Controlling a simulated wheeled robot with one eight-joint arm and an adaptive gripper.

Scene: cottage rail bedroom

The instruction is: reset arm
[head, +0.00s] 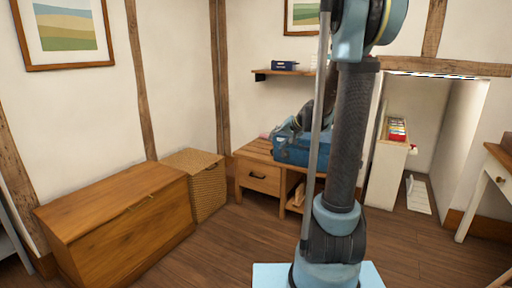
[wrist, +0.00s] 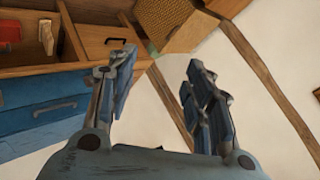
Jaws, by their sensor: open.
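My arm rises through the middle of the head view and hides part of what is behind it. My gripper (wrist: 160,72) is open in the wrist view, its two fingers well apart with nothing between them. In the head view my gripper (head: 285,132) shows partly behind my arm, in front of or above a blue case (head: 300,152) on the low wooden cabinet (head: 258,178). The blue case also shows at the left of the wrist view (wrist: 42,118), beside the fingers. I cannot tell the exact gap between them.
A wooden chest (head: 120,220) and a wicker basket (head: 195,180) stand along the left wall. A small wall shelf (head: 285,72) hangs above the cabinet. A white unit (head: 388,165) stands right of my arm, a desk (head: 500,180) at the far right. Open floor lies between.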

